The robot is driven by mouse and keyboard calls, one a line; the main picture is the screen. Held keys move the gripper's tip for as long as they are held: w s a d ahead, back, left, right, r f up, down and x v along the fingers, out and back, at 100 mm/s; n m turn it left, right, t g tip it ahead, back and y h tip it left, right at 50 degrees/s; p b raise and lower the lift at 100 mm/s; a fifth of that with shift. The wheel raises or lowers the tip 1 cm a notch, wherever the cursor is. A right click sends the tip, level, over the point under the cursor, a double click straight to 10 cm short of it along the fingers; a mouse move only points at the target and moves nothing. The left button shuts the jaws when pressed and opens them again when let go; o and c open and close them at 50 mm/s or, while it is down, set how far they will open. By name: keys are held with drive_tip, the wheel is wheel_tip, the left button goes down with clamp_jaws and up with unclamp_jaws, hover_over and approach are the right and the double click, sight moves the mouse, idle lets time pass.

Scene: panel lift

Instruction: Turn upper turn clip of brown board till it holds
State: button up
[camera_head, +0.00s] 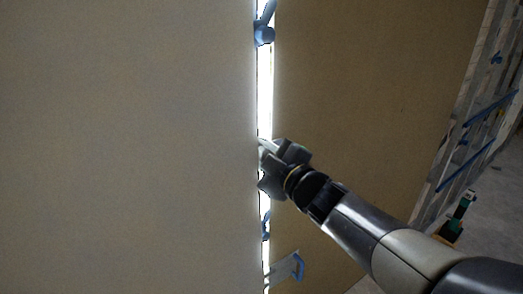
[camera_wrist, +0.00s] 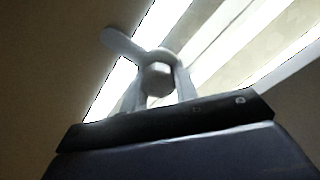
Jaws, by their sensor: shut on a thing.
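The brown board (camera_head: 370,110) stands upright on the right in the head view, beside a bright vertical gap. My gripper (camera_head: 266,152) is at this gap, about mid-height. In the wrist view my gripper (camera_wrist: 158,92) is shut on a grey turn clip (camera_wrist: 122,45), its fingers on both sides of the round hub with a hex head. The clip's tab points up and left in that view, across the bright strip's edge. In the head view my gripper hides this clip. Another blue clip (camera_head: 264,33) sits higher on the gap.
A large pale board (camera_head: 130,140) fills the left of the head view. A bluish fitting (camera_head: 266,226) and a blue-edged handle-like piece (camera_head: 291,268) are below my gripper. A wall with blue strips (camera_head: 475,140) and grey floor (camera_head: 490,215) show at the right.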

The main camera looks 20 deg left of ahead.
drive_tip(key=shift+f, duration=0.15)
drive_tip(key=o, duration=0.7)
drive_tip(key=shift+w+d, duration=0.1)
drive_tip(key=v, duration=1)
drive_tip(key=shift+s+d+b, duration=0.25)
drive_tip(key=shift+s+b, duration=0.05)
drive_tip(key=x, duration=1.1)
drive_tip(key=shift+p, duration=0.3)
drive_tip(key=shift+d, duration=0.1)
